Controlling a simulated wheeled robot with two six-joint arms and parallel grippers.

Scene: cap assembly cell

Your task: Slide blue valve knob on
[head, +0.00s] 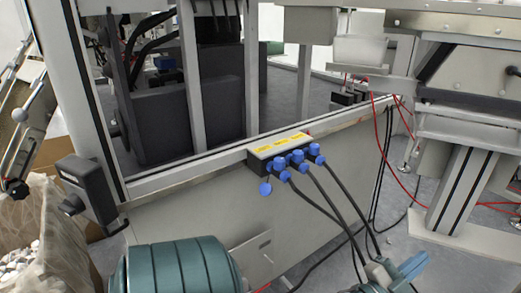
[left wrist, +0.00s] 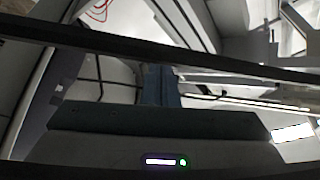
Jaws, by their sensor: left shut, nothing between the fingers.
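Several blue round pieces (head: 297,157) sit on the front of a box with yellow labels (head: 281,144), fixed to the bench's edge. One blue round cap (head: 265,188) hangs below them. I cannot tell whether any of these is the blue valve knob, and no valve stem is recognisable. My left gripper (left wrist: 156,75) shows in the left wrist view, shut with nothing held. A thick teal link of my left arm (head: 180,266) fills the lower left of the head view.
A dark control box (head: 88,188) is on the left post (head: 77,90). Red cables (head: 388,150) hang at right beside a metal stand (head: 465,190). A bag-lined bin (head: 45,230) stands at left.

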